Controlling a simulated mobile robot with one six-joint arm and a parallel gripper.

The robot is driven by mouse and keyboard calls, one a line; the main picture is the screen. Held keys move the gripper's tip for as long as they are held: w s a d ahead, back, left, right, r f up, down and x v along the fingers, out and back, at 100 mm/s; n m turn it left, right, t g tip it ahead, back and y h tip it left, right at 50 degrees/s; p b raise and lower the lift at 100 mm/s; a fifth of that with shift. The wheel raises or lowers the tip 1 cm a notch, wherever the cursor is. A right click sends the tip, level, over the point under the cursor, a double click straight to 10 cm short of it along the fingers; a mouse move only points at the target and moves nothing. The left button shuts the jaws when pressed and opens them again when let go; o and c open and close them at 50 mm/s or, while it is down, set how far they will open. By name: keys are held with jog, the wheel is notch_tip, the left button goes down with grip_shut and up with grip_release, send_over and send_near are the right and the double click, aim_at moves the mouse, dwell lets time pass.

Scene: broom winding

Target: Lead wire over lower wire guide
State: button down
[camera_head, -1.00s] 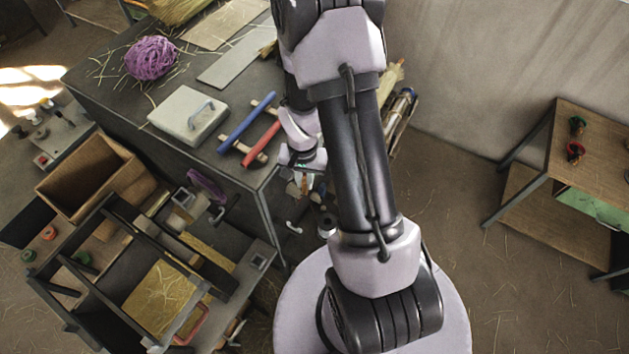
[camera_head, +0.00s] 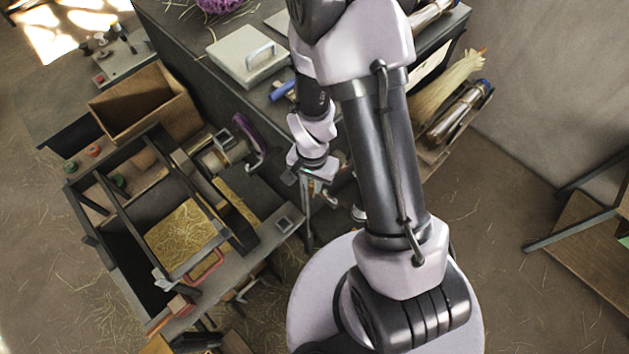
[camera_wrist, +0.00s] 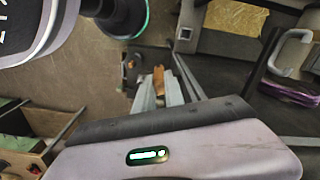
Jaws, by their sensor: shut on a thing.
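My gripper (camera_head: 309,203) hangs past the right end of the dark bench machine (camera_head: 268,240), and also shows in the wrist view (camera_wrist: 159,88). Its fingers are together on something thin, with a small brown-orange piece at the tips; the wire itself is too fine to make out. A square metal bracket (camera_head: 283,222) stands on the machine's end, left of and below my gripper; it also shows in the wrist view (camera_wrist: 185,33). I cannot tell which part is the lower wire guide.
A straw-filled tray (camera_head: 187,238) lies in the machine's frame, with a wooden box (camera_head: 145,100) behind. A dark worktable holds a pale lidded box (camera_head: 247,55). Floor is open at the lower right.

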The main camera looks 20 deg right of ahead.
notch_tip(320, 180, down, 14)
jog(key=b, duration=1.3)
jog(key=shift+r, duration=0.1)
